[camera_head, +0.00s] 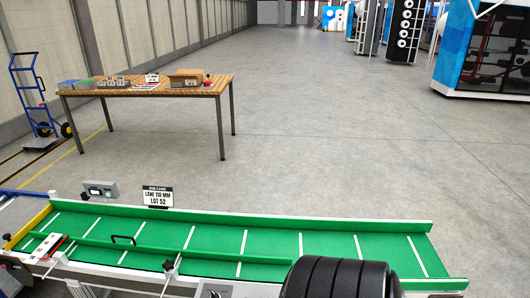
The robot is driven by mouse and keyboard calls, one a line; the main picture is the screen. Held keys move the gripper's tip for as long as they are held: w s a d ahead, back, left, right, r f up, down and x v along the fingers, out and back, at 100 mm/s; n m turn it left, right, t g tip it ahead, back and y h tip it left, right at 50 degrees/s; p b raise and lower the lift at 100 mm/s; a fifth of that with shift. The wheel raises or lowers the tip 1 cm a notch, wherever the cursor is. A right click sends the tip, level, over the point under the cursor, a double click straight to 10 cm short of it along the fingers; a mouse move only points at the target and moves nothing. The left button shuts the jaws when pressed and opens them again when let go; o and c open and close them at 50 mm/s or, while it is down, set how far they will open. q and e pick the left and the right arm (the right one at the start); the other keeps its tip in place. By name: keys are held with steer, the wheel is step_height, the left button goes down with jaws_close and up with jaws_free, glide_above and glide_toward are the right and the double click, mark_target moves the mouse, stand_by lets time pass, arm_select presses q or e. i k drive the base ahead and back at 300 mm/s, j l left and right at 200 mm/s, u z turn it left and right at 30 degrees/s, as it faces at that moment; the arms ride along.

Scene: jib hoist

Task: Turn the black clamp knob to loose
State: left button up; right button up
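A small black knob (168,265) stands on a clamp at the near side of the green conveyor bed (280,243), left of the middle. It looks like the clamp knob, but it is too small to tell whether it is tight or loose. A long green guide rail (205,252) runs along the bed beside it, with a black handle (124,239) on top. A job card (158,197) reading "LONG 155 MM LOT 52" stands at the far edge of the bed. Neither gripper is in view.
A red and white block (49,247) sits at the bed's left end. A grey box (100,189) stands behind the bed. A wooden table (140,89) with several items is farther back, and a blue hand truck (38,105) stands left of it. The floor between is clear.

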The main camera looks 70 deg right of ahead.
mark_target(168, 266)
steer(key=z, duration=1.75)
